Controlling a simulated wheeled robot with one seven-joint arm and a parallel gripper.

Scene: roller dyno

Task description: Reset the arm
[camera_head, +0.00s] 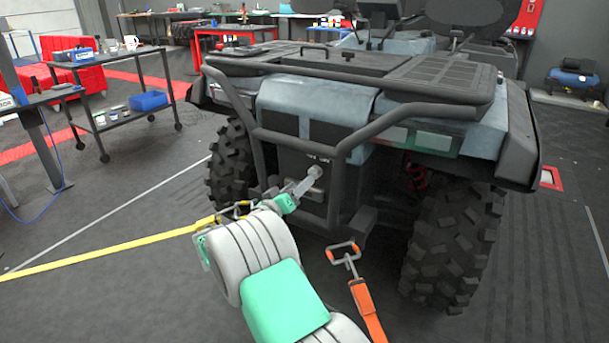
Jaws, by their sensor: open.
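My arm, white with green parts, reaches up from the bottom of the head view to the end of a quad bike (318,100). My gripper (304,186) is open in front of the bike's lower frame, beside a metal part there. Only part of its jaws shows, and I cannot tell whether they touch anything. A yellow strap (110,252) runs from the left edge to a hook (236,210) close behind my wrist. Its exact fastening is partly hidden by my arm.
The bike's tube bumper (365,135) and knobbly tyre (455,245) are close by. A trolley (110,125) with a blue bin (148,101) stands left. Floor between trolley and bike is mostly clear.

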